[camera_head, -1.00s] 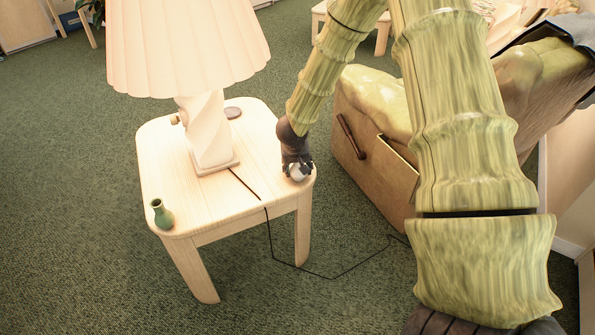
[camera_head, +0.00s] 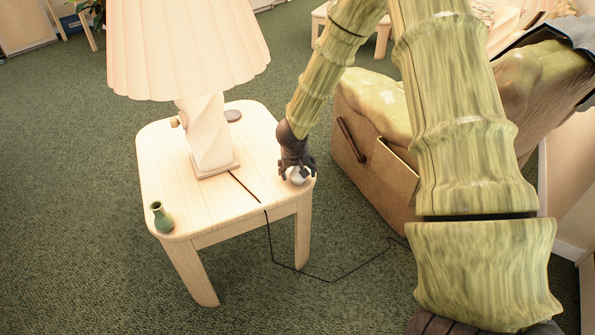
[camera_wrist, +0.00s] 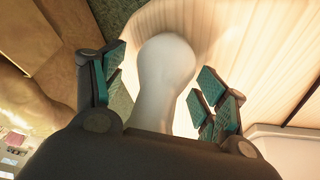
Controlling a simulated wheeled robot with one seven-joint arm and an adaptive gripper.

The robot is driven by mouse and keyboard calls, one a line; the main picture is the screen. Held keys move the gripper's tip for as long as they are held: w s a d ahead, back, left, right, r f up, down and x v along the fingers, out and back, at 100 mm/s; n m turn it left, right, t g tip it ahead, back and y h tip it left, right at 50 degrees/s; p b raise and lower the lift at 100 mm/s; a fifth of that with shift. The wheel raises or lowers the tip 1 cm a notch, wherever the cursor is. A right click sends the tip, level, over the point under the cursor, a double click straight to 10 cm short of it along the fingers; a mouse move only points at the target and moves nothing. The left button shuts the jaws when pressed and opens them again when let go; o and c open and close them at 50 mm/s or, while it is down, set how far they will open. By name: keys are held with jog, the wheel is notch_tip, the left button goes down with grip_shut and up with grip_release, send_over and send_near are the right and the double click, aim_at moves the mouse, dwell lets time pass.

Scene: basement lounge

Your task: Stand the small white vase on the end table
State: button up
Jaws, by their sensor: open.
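The small white vase (camera_head: 298,176) is at the right front corner of the end table (camera_head: 215,205), seemingly on its top. In the wrist view the white vase (camera_wrist: 165,75) lies between my finger pads, with visible gaps on both sides. My gripper (camera_head: 297,170) is open around it, pointing down, and hides most of it in the head view. My gripper also shows in the wrist view (camera_wrist: 160,90), its teal pads spread apart. Whether the vase's base rests fully on the wood is hard to tell.
A lamp (camera_head: 210,140) with a pleated shade stands mid-table. A green vase (camera_head: 162,217) is at the front left corner. A dark disc (camera_head: 233,115) and a small wooden item (camera_head: 175,122) are behind the lamp. A black cord (camera_head: 270,240) hangs off the front.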

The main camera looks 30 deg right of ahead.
jog(key=p+v, duration=0.4)
jog(key=v, duration=0.7)
jog(key=s+a+f+n+g, duration=0.15)
jog(key=s+a+f, duration=0.25)
jog(key=s+f, duration=0.5)
jog(key=s+a+f+n, duration=0.2)
jog(key=s+a+f, duration=0.1)
jog(key=s+f, duration=0.6)
jog(key=s+a+f+n+g+y, duration=0.1)
jog(key=s+a+f, duration=0.3)
jog(key=s, duration=0.5)
jog(key=s+a+f+n+g+y, duration=0.1)
jog(key=s+a+f, duration=0.4)
jog(key=s, duration=0.5)
jog(key=shift+s+a+f+y, duration=0.3)
jog(key=shift+a+y, duration=0.3)
jog(key=shift+a, duration=0.5)
